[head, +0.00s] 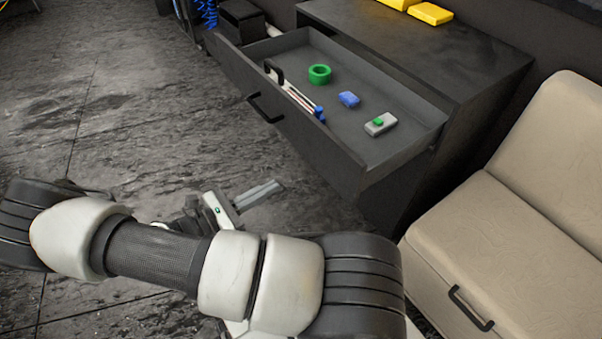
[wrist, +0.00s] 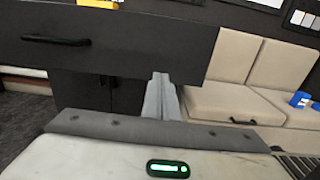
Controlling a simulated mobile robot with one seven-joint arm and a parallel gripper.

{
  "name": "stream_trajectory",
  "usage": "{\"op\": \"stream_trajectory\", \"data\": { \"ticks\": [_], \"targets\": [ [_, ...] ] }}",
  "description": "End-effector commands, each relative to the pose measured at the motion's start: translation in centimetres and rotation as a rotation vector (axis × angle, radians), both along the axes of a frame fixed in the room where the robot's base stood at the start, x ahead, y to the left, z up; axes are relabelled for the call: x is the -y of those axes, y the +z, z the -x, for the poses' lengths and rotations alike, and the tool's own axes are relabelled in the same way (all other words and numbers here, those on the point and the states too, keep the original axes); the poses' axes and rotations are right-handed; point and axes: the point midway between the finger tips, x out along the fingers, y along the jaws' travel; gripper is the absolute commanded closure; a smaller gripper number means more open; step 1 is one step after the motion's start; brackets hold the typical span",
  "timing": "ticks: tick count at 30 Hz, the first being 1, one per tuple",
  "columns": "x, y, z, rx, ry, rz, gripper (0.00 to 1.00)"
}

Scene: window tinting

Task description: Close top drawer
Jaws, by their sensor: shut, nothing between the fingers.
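The top drawer (head: 335,152) of the dark cabinet (head: 470,75) is pulled well out in the head view. Its black handle (head: 264,108) is on the front panel. The drawer front (wrist: 130,45) fills the upper left of the wrist view, with the handle (wrist: 56,41) at the left. My gripper (head: 268,188) is in front of the drawer and below its rim, apart from the handle. Its fingers (wrist: 159,80) are together and empty, pointing toward the right part of the drawer front. I cannot tell whether the tips touch the panel.
A beige seat (head: 510,210) stands to the right. Yellow items (head: 430,13) lie on the cabinet. Dark floor (head: 150,110) is clear at left.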

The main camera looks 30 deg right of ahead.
Motion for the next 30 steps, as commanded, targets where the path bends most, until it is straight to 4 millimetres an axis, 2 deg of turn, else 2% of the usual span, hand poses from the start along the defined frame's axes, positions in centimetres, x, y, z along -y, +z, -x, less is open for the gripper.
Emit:
{"op": "stream_trajectory", "data": {
  "ticks": [5,18,24,30],
  "targets": [
    [2.1,-0.1,-0.1,-0.004,0.002,0.006,1.0],
    [11.1,-0.1,-0.3,-0.004,-0.001,0.006,1.0],
    [13.3,-0.1,-0.4,-0.002,0.001,0.003,1.0],
    [13.9,0.0,-0.4,-0.001,0.001,0.002,1.0]
  ]
}}
